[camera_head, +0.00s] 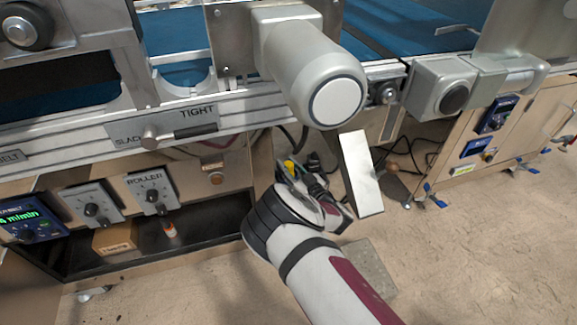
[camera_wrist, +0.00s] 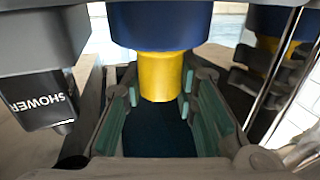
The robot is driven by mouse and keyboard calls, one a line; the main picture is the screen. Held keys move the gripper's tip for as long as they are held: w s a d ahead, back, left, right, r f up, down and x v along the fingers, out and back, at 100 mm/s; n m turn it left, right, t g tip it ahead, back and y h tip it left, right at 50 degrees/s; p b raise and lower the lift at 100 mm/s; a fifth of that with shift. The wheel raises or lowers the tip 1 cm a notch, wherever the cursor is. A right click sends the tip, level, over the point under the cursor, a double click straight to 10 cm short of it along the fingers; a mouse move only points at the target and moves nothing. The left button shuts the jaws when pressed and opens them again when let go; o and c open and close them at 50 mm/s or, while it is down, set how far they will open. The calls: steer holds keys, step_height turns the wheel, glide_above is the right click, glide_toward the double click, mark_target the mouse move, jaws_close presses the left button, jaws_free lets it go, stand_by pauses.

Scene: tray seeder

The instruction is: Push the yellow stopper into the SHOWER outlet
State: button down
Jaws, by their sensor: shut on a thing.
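My gripper (camera_head: 291,170) is under the conveyor frame, beside a pale metal plate in the head view. In the wrist view, its green-padded fingers stand on both sides of the yellow stopper (camera_wrist: 160,77) and are shut on it. The stopper also shows in the head view as a small yellow spot (camera_head: 289,164). A dark blue cylinder (camera_wrist: 160,24) meets the stopper's upper end in the wrist view; I cannot tell how far one sits in the other. A dark block with a SHOWER label (camera_wrist: 40,101) is left of the fingers. The outlet's opening is hidden.
A grey motor housing (camera_head: 310,80) hangs above my gripper. The pale metal plate (camera_head: 360,172) is close on its right. In the wrist view, thin metal rods (camera_wrist: 283,70) stand to the right. Black cables (camera_head: 408,160) hang further right. Open floor lies at the lower right.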

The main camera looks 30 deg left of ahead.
steer(key=c, duration=1.2)
jaws_free()
steer(key=v, duration=1.2)
steer(key=shift+s, duration=0.2)
